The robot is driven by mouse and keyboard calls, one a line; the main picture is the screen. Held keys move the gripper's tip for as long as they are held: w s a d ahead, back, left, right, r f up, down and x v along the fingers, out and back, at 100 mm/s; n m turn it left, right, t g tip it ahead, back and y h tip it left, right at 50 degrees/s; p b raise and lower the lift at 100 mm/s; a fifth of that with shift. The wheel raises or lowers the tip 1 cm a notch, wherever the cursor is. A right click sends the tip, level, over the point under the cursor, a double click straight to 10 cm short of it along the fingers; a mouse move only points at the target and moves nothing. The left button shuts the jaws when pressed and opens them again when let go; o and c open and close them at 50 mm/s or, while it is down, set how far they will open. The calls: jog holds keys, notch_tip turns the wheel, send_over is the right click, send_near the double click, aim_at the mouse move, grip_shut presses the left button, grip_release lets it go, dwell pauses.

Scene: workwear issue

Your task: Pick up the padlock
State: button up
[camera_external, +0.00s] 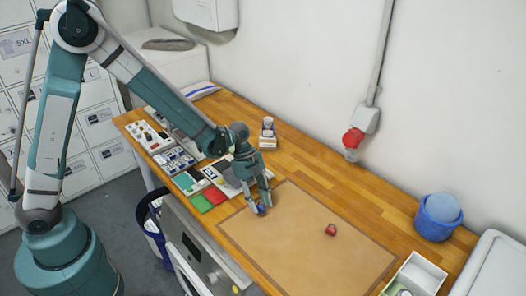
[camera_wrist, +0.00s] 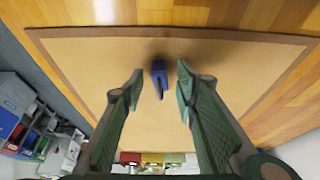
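My gripper (camera_external: 258,203) is low over the left end of the tan mat (camera_external: 300,260), pointing down. In the wrist view its two fingers (camera_wrist: 160,76) are apart. A small blue item (camera_wrist: 159,75) shows between the fingertips, with a visible gap on each side. A bit of blue also shows at the fingertips in the external view (camera_external: 261,209). Its shape is too small to confirm it as the padlock. A small red object (camera_external: 331,230) lies on the mat to the right of my gripper; its kind is unclear.
Coloured cards (camera_external: 209,196) and trays of small items (camera_external: 171,157) lie left of the mat. A blue tub (camera_external: 438,217) and an open white box (camera_external: 416,275) stand at the right. A small container (camera_external: 268,133) stands behind. Most of the mat is clear.

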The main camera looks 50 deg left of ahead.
grip_shut()
jog(key=shift+r, duration=0.1)
dwell(0.3)
jog(key=shift+r, duration=4.9)
